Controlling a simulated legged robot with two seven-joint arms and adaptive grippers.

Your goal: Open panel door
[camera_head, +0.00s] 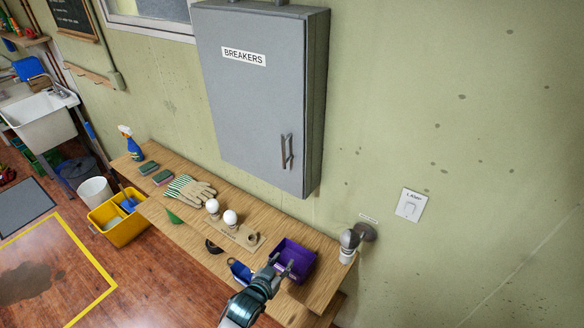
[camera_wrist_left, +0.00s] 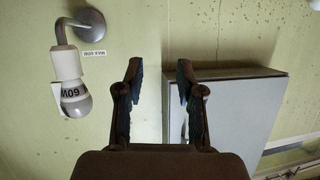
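The grey breaker panel (camera_head: 240,105) labelled "BREAKERS" is mounted on the green wall, and its door looks shut. Its handle (camera_head: 287,151) is a dark vertical bar at the door's lower right. My left gripper (camera_head: 281,268) is low in the head view, below the panel and apart from it, over the bench by a purple bin. In the left wrist view the gripper (camera_wrist_left: 158,72) is open with nothing between its fingers. The panel (camera_wrist_left: 238,112) lies beyond the right finger there, and I cannot make out its handle clearly. My right gripper is not in view.
A wooden bench (camera_head: 165,208) below the panel holds gloves (camera_head: 190,190), bulbs (camera_head: 230,217), a spray bottle (camera_head: 130,143) and the purple bin (camera_head: 296,258). A wall lamp (camera_head: 352,239) juts out at right; it also shows in the wrist view (camera_wrist_left: 75,95). The wall right of the panel is mostly clear.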

